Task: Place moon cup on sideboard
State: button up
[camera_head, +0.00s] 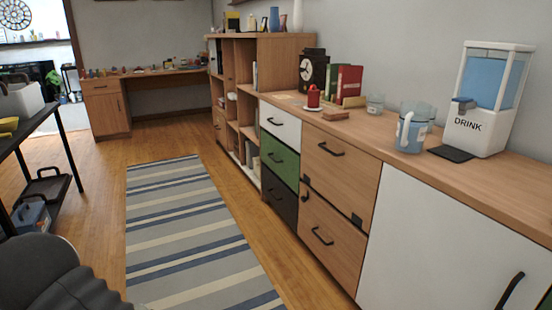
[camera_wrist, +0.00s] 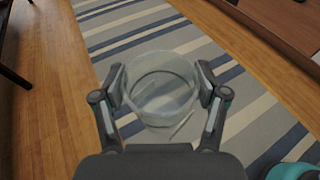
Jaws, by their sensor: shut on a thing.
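In the wrist view, my gripper (camera_wrist: 163,88) is shut on a clear, round glass cup (camera_wrist: 160,112), with one finger on each side. The cup is held above the striped rug, and I look down into its open top. A faint pale marking shows low on it, but I cannot make out a moon. The wooden sideboard (camera_head: 455,187) runs along the right wall in the head view. My gripper and the held cup cannot be made out in that view.
On the sideboard stand a drink dispenser (camera_head: 492,100), a bluish glass mug (camera_head: 411,130), a small glass (camera_head: 375,104), a red cup (camera_head: 314,97), books (camera_head: 347,83) and a dark clock (camera_head: 312,72). Bare top lies along its front edge. The striped rug (camera_head: 190,225) is clear. A black table (camera_head: 35,125) stands left.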

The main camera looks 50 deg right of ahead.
aim_at(370, 132)
jog(key=u, duration=0.05)
jog(key=i, duration=0.9)
jog(key=z, duration=1.2)
